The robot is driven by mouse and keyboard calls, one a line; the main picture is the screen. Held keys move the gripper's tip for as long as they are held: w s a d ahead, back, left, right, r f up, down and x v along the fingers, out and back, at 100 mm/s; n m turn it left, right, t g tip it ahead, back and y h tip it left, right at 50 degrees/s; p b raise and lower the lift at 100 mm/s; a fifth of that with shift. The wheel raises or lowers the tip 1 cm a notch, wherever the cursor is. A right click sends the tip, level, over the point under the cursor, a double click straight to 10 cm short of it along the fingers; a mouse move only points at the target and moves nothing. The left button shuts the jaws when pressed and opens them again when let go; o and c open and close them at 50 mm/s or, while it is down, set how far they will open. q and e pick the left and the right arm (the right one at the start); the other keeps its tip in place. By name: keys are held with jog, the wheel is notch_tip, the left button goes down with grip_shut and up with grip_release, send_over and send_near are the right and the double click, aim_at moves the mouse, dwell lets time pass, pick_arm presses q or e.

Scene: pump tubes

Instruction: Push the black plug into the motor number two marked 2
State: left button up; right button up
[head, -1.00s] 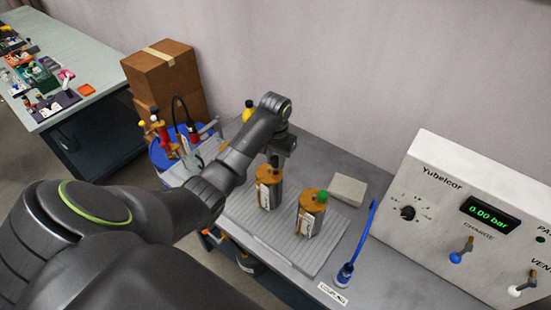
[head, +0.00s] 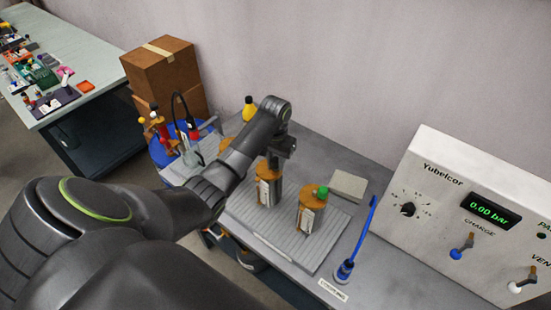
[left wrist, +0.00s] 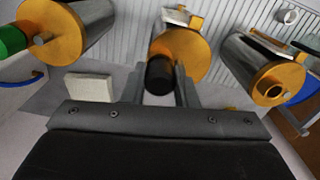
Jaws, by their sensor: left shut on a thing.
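My left gripper (left wrist: 160,82) is shut on the black plug (left wrist: 159,78), which shows between its fingers in the left wrist view. The plug is lined up over the orange cap of the middle motor (left wrist: 182,50); I cannot tell how deep it sits. In the head view the gripper (head: 275,160) is directly above that motor (head: 268,190), and the plug is hidden. A motor with a green plug (head: 311,212) stands to its right. Another motor (left wrist: 270,85), with an open hole in its cap, shows at right in the left wrist view. I cannot read the motor numbers. My right gripper is not in view.
The motors stand on a ribbed grey tray (head: 315,262). A pale block (head: 349,186) lies behind it. A blue container (head: 165,155) with tools stands at left.

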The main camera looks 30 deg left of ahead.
pick_arm(q)
jog(key=shift+s+f, duration=0.1)
jog(key=shift+f, duration=0.5)
jog(key=o, duration=1.1)
jog(key=shift+c, duration=0.2)
jog(key=shift+d, duration=0.1)
